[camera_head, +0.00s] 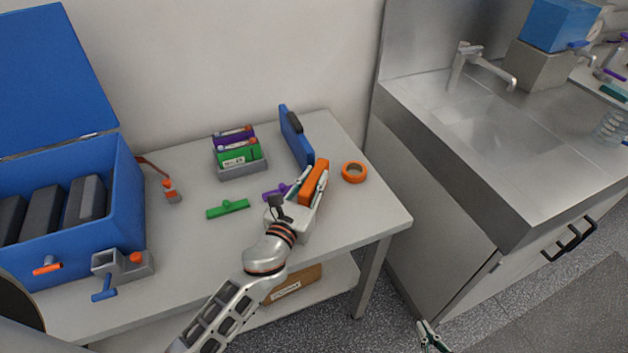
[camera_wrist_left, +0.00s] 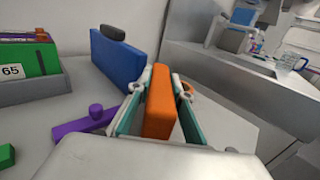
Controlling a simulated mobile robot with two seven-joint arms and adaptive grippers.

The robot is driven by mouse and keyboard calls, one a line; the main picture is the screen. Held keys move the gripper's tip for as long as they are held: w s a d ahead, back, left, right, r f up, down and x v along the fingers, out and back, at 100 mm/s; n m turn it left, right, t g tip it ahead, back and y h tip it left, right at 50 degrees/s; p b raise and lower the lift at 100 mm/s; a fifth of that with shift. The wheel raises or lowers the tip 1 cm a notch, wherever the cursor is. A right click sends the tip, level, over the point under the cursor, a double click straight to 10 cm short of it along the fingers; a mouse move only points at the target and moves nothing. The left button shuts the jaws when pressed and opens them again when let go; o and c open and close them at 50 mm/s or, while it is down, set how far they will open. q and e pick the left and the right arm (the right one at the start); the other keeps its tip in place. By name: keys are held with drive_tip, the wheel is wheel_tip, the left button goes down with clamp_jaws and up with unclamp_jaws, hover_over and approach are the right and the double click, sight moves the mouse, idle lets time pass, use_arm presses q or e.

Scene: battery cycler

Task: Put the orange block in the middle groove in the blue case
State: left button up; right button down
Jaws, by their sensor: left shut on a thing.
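The orange block (camera_head: 314,180) is held upright between the fingers of my left gripper (camera_head: 312,190), above the right part of the table. In the left wrist view the orange block (camera_wrist_left: 160,102) stands between both teal finger pads. The blue case (camera_head: 72,250) is at the far left with its lid (camera_head: 50,80) open. Dark grey upright pieces (camera_head: 42,212) stand inside with narrow gaps between them; the bottoms of the gaps are hidden. My left gripper is well to the right of the case. My right gripper (camera_head: 430,338) shows only partly at the bottom edge.
A grey holder (camera_head: 242,171) carries purple and green blocks. A blue panel with a black grip (camera_head: 296,138) stands behind my left gripper. Orange tape (camera_head: 354,172), a green piece (camera_head: 228,209) and a purple piece (camera_head: 274,193) lie nearby. A grey fixture (camera_head: 135,268) stands before the case.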

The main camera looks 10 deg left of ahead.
use_arm(q)
drive_tip(key=shift+f, duration=0.2)
drive_tip(key=o, duration=0.8)
drive_tip(key=shift+r, duration=0.1)
